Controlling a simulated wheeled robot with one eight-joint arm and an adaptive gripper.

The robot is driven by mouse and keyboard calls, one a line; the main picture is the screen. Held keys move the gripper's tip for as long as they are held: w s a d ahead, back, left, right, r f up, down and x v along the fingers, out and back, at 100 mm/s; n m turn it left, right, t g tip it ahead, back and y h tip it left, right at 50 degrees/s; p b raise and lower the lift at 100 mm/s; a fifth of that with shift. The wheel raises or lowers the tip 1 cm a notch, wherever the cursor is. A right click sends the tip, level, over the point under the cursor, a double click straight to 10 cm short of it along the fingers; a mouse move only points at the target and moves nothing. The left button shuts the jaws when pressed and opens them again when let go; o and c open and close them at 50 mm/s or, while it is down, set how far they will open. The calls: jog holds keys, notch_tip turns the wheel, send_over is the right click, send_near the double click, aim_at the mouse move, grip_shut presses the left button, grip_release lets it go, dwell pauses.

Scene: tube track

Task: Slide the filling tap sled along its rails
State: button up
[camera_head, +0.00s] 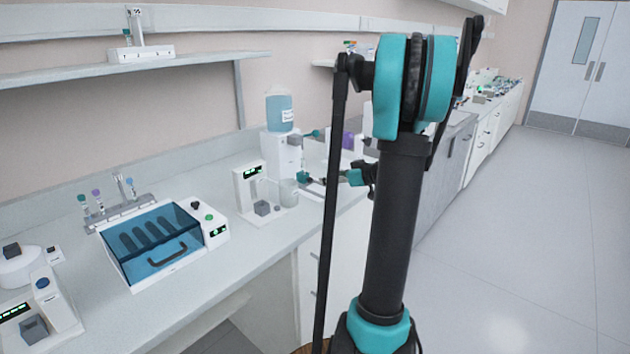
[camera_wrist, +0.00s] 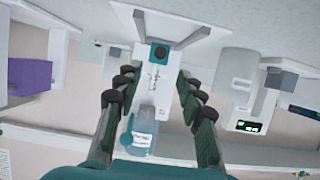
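The filling station (camera_head: 284,154) is a white column on the bench with a blue bottle (camera_head: 279,112) on top. In the wrist view the station (camera_wrist: 152,92) appears upside down, its bottle (camera_wrist: 138,138) low in the picture. What looks like the tap sled is a teal block with a dark round top (camera_wrist: 158,54), between two grey rails (camera_wrist: 190,38). It appears as a small teal part (camera_head: 303,176) in the head view. My gripper (camera_wrist: 158,74) is open, its fingers apart on either side of the station's image. I cannot tell whether they touch anything.
A blue-lidded box (camera_head: 150,243) and a tube rack (camera_head: 118,213) are farther left. A purple object (camera_wrist: 30,78) shows at the wrist view's left.

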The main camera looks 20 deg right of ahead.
aim_at(312, 179)
jog(key=x, duration=0.8)
grip_shut()
